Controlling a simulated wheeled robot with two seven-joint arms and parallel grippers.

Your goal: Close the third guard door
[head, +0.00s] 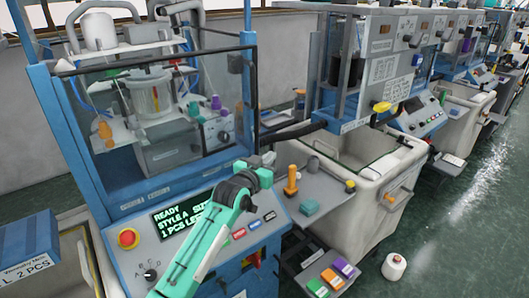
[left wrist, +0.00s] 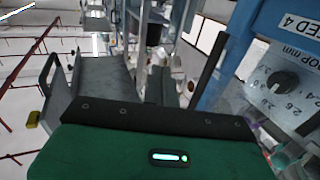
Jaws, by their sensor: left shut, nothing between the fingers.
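A clear guard panel with a dark frame (head: 84,112) covers the front of the nearest blue knitting machine. A second machine (head: 345,65) stands to its right, and more (head: 428,62) recede behind it. I cannot tell which guard door is the third one, or whether it is open. My left gripper (head: 268,163) is shut and empty, above the right end of the nearest machine's control panel. No contact with a door shows. The left wrist view shows its green housing (left wrist: 130,152) and a dark upright bar (left wrist: 208,65). My right gripper is not in view.
A control panel with a green-lit display (head: 182,217) and a red button (head: 128,238) lies below the guard. An orange lever (head: 291,180) stands right of my gripper. A dark bar (head: 290,132) juts out behind it.

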